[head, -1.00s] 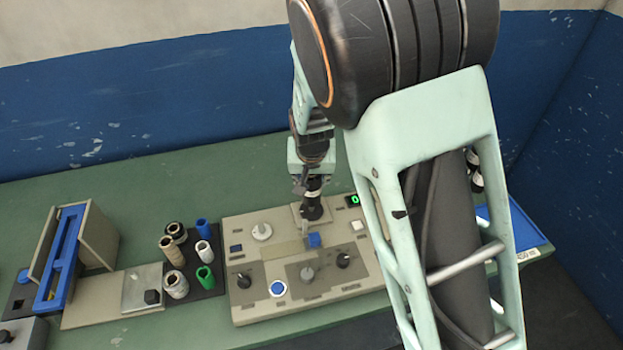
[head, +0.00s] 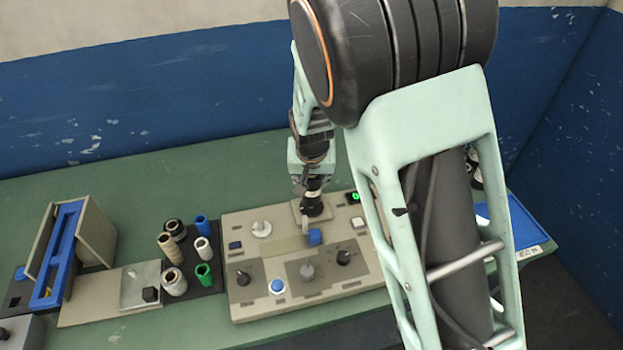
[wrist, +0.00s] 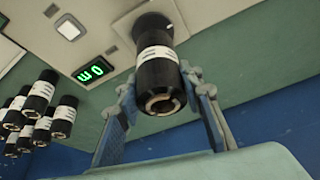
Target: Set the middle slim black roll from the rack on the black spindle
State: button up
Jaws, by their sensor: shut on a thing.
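My gripper (wrist: 165,103) is shut on a slim black roll (wrist: 160,74) with a white band; one finger lies on each side of it. The roll's open near end faces the wrist camera. In the head view my gripper (head: 312,180) holds the roll (head: 312,207) upright at a pale square plate at the back of the control panel. The black spindle cannot be made out apart from the roll; whether the roll is around it or above it, I cannot tell. Several similar black rolls (wrist: 38,100) stand at the left in the wrist view.
The beige control panel (head: 240,310) carries knobs, buttons and a green-lit display (head: 354,197). To its left, a dark rack (head: 212,286) holds several coloured rolls. A blue-and-beige unit (head: 70,250) stands farther left. A blue tray (head: 530,236) lies right, partly behind my arm.

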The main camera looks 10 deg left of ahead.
jog(key=shift+f, duration=0.25)
dwell(0.3)
jog(key=shift+f+b, duration=0.8)
jog(key=shift+f, duration=0.15)
dwell(0.4)
jog(key=o, duration=1.4)
jog(key=shift+o, duration=0.3)
jog(key=o, duration=0.4)
